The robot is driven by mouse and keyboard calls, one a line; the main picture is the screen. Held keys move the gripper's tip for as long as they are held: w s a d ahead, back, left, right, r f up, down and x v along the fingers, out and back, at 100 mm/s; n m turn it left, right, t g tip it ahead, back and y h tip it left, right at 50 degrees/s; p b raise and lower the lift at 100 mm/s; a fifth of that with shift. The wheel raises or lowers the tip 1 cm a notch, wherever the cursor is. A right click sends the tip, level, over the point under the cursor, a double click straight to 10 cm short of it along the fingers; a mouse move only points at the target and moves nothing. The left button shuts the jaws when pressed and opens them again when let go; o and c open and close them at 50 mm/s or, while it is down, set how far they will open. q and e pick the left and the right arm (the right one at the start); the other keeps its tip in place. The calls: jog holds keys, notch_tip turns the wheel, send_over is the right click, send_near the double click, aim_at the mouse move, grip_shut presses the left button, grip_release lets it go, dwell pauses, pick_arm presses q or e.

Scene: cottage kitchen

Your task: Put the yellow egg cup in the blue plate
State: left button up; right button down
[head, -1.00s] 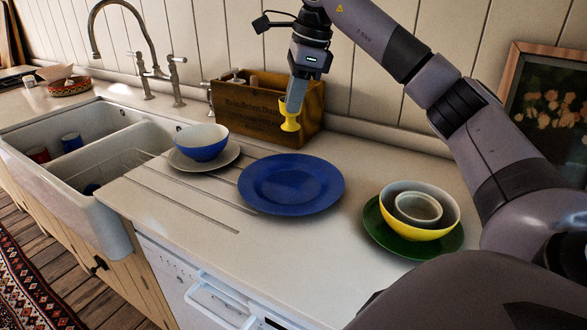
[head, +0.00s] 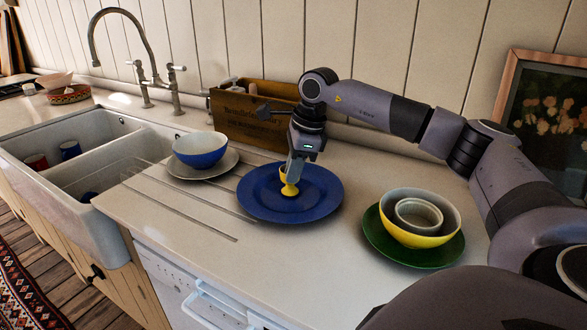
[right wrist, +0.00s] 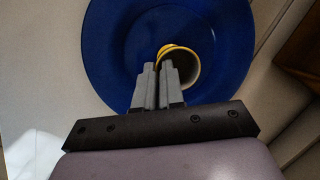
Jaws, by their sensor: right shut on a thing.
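The yellow egg cup (head: 288,188) is upright at the middle of the blue plate (head: 325,195) in the head view. My right gripper (head: 291,174) is shut on the cup's rim from above. In the right wrist view the fingers (right wrist: 159,72) pinch the near wall of the egg cup (right wrist: 190,70), over the blue plate (right wrist: 110,50). The cup's foot looks to be at the plate's surface; I cannot tell whether it touches. My left gripper is not in view.
A blue bowl (head: 200,152) on a pale plate stands left of the blue plate. A yellow bowl (head: 425,240) with a smaller bowl inside sits on a green plate (head: 375,238) at right. A wooden crate (head: 240,118) stands behind; the sink (head: 130,145) is at left.

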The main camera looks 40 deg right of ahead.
jog(key=shift+f, duration=0.3)
jog(key=c, duration=1.2)
grip_release()
jog(key=shift+c, duration=0.2)
jog(key=shift+r, duration=0.15)
jog(key=shift+r, duration=0.35)
jog(key=v, duration=1.1)
jog(key=shift+r, duration=0.35)
jog(key=shift+s, duration=0.1)
